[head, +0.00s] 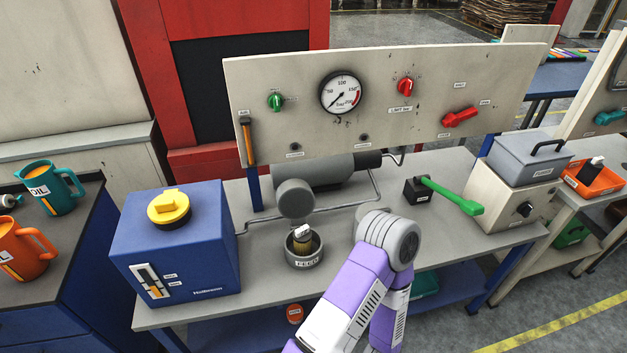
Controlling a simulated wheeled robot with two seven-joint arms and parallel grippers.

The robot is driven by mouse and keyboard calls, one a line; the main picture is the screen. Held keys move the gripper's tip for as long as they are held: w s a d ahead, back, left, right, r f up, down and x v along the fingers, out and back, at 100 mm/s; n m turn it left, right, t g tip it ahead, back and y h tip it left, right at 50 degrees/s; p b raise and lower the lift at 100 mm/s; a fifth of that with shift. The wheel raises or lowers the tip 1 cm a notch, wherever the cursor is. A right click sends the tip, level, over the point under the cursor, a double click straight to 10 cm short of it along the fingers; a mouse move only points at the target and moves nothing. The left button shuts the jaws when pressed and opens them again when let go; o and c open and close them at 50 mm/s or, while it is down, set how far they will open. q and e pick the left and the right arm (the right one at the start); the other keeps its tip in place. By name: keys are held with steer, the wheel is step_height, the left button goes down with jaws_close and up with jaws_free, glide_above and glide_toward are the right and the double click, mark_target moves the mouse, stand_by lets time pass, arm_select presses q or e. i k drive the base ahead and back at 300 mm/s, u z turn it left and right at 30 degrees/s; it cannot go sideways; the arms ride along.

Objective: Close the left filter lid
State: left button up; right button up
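The left filter is an open grey cup (305,261) on the bench, with a tan and white filter piece (302,238) standing inside it. A round grey lid (296,198) stands raised behind the cup, its flat face towards me. The lid is apart from the cup's rim, so the cup is uncovered. One purple and white arm of mine comes up from the bottom, to the right of the cup, and ends in view at a grey rounded joint. Neither gripper shows. A pale round part (366,214) behind that joint is mostly hidden.
A blue box (178,252) with a yellow cap stands left of the cup. A black block with a green lever (455,196) and a grey-lidded box (513,192) stand right. A gauge panel (240,85) rises behind. The bench top between cup and blue box is mostly clear.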

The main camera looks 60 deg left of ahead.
mark_target(295, 199)
steer(key=i, duration=1.2)
steer(key=u, duration=1.95)
